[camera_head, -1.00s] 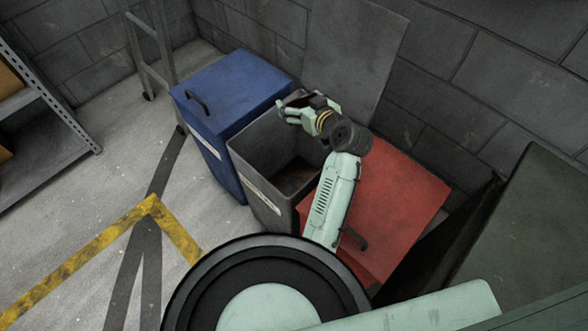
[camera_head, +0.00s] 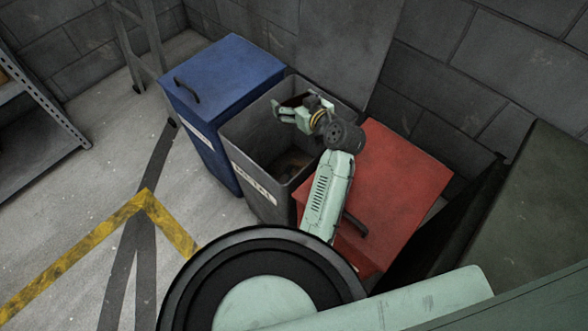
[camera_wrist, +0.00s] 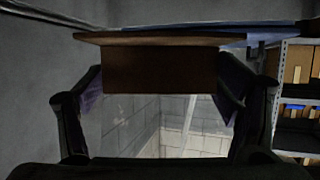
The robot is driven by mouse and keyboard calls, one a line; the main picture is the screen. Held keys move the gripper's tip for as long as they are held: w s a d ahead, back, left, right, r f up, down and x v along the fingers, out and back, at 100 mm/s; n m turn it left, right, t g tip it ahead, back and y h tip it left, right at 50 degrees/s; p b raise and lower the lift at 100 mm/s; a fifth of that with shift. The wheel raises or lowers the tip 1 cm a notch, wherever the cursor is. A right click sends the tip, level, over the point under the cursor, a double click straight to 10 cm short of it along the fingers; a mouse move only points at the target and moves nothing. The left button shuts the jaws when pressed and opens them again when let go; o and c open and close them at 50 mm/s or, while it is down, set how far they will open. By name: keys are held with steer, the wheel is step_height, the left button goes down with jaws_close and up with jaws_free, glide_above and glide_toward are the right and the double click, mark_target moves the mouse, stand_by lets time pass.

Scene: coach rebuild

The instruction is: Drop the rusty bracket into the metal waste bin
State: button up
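The metal waste bin (camera_head: 262,190) is the grey middle bin with a label reading "METAL" in the head view. Its lid (camera_head: 345,45) stands open against the wall. My gripper (camera_head: 286,109) is over the bin's opening, towards its back. In the wrist view, the rusty bracket (camera_wrist: 155,70), brown with a flat top edge and a hanging plate, sits between my two finger pads. The pads meet its sides, so my gripper is shut on it. In the head view the bracket is small and partly hidden by the fingers.
A closed blue bin (camera_head: 222,80) stands left of the grey bin and a closed red-lidded bin (camera_head: 390,195) right of it. Brownish contents (camera_head: 292,162) show inside the grey bin. A shelf (camera_head: 40,125) stands at the far left. The floor in front is clear.

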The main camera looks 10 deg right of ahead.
steer(key=o, duration=0.4)
steer(key=v, duration=1.2)
steer(key=shift+d, duration=0.1)
